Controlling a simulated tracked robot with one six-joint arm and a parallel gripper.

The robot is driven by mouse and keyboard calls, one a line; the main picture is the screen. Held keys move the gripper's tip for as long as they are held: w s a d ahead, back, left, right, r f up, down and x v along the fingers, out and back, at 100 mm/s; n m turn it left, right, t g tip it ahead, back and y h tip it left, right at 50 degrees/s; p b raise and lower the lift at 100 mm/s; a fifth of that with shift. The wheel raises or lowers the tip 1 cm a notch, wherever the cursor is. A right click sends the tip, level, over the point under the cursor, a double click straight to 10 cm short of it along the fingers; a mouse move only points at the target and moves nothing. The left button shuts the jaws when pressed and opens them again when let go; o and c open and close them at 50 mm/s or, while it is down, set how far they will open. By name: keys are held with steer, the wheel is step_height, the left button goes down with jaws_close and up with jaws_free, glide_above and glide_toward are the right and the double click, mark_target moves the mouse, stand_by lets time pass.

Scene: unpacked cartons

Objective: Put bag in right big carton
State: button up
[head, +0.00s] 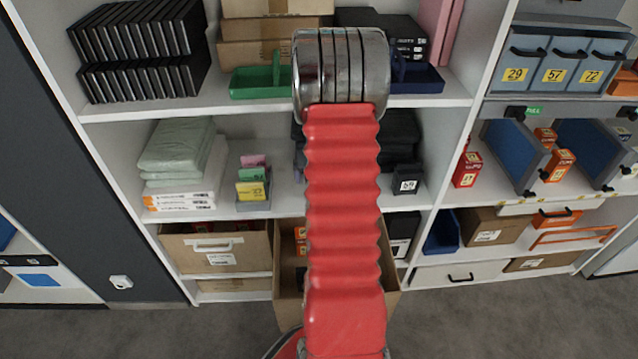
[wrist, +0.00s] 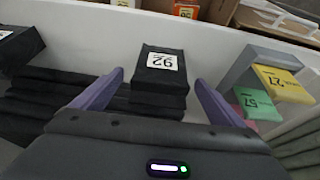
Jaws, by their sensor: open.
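Pale green folded bags (head: 178,145) lie stacked on the middle shelf at the left in the head view. The right big carton (head: 288,295) stands low in the shelf, open and partly behind my red arm, with orange boxes inside. The left carton (head: 235,243) is beside it. My gripper (wrist: 158,82) is open, its purple fingers apart on either side of a labelled black box (wrist: 158,62); contact is unclear. The head view hides my gripper behind my arm.
A grey tray (wrist: 250,65) with yellow and green cards stands close to the right finger in the wrist view. Dark stacked items (wrist: 50,90) lie at its left. Shelf dividers (head: 432,240) and boards surround the arm. The grey floor (head: 470,320) in front is clear.

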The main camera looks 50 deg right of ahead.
steer(key=shift+w+d+f, duration=0.1)
steer(key=shift+f, duration=0.2)
steer(key=shift+f, duration=0.1)
steer(key=shift+x, duration=2.5)
steer(key=shift+c, duration=0.4)
steer(key=c, duration=1.2)
steer(key=shift+c, duration=0.2)
steer(key=shift+w, duration=0.1)
